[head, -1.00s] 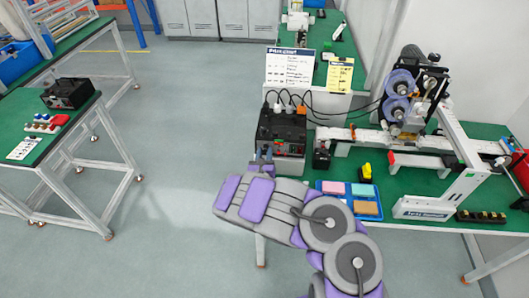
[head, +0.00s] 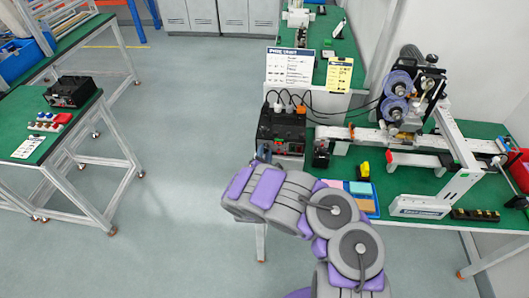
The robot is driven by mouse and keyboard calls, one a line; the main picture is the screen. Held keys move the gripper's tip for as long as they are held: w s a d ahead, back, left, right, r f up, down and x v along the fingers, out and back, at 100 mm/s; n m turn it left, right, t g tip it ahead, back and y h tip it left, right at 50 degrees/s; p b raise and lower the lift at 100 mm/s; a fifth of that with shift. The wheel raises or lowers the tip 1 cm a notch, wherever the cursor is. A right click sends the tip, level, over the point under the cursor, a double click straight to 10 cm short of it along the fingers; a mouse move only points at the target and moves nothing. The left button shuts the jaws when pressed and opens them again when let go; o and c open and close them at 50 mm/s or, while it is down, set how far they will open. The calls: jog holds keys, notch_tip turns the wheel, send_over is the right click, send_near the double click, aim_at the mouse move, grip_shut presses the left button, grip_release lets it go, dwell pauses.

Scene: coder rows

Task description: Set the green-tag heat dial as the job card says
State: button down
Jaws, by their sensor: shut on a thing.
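A black control box (head: 281,128) with cables on top stands at the left end of the green table. My gripper (head: 262,154) is at the box's lower left front, mostly hidden behind my purple and grey arm. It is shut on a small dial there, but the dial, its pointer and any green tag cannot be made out. A white card (head: 290,67) and a yellow card (head: 339,75) stand upright behind the box. Their small print is too fine to read, and I cannot tell which is the job card.
A coder machine (head: 405,105) with purple rolls stands right of the box. A blue tray (head: 372,206) of coloured pads lies close to my arm. Another black box (head: 70,91) sits on the left table. The floor between the tables is clear.

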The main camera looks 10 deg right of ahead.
jog(key=shift+m, duration=0.4)
jog(key=c, duration=1.1)
grip_release()
jog(key=shift+w+f, duration=0.1)
jog(key=shift+w, duration=0.05)
jog(key=p+v, duration=0.5)
jog(key=v, duration=1.2)
jog(key=shift+s+p, duration=0.2)
jog(key=shift+p, duration=0.2)
